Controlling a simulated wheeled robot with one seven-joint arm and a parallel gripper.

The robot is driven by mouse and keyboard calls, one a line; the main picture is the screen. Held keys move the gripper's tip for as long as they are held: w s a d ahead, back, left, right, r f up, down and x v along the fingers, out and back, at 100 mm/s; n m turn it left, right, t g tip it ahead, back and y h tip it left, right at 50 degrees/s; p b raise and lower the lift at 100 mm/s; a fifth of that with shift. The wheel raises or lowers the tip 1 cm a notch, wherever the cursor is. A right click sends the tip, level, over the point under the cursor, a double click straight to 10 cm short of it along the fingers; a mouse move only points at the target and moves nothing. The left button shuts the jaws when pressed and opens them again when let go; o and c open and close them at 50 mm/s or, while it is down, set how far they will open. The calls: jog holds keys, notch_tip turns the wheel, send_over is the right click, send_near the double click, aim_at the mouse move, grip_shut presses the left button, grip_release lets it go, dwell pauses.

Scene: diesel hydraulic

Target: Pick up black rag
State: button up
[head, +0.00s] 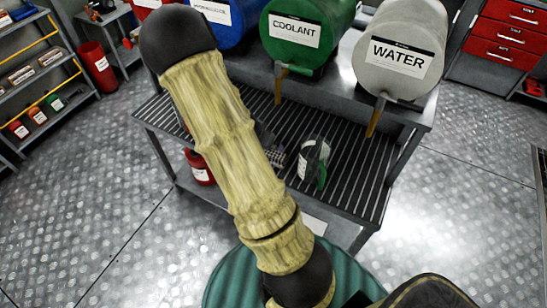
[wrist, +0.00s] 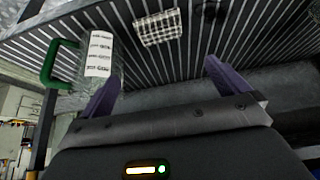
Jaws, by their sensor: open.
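A dark, crumpled patch that looks like the black rag (wrist: 208,9) lies on the slatted rack at the top of the wrist view, blending with the dark slats. In the head view a dark cloth-like shape (head: 264,135) shows beside my arm, which partly hides it. My gripper (wrist: 162,72) is open and empty, its two purple fingers pointing toward the rack. The dark patch is beyond the fingertips, toward the right finger.
A black-and-white checked cloth (wrist: 158,27) lies on the rack between the dark patch and a clear jug (wrist: 98,60) with a green handle. Blue, green COOLANT (head: 296,30) and grey WATER (head: 398,55) drums with taps overhang the rack. A red can (head: 199,168) stands on the lower shelf.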

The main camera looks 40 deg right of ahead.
send_over(274, 153)
jog(key=s+a, duration=0.1)
jog(key=a, duration=0.1)
notch_tip(274, 153, down, 10)
jog(key=shift+a+r, duration=0.15)
jog(key=shift+w+f, duration=0.1)
jog(key=shift+f, duration=0.3)
jog(key=shift+d+f, duration=0.1)
jog(key=shift+d, duration=0.1)
jog(key=shift+a+p+x, duration=0.2)
jog(key=shift+p+x, duration=0.15)
jog(key=shift+x, duration=2.15)
jog(key=shift+f, duration=0.1)
jog(key=c, duration=0.6)
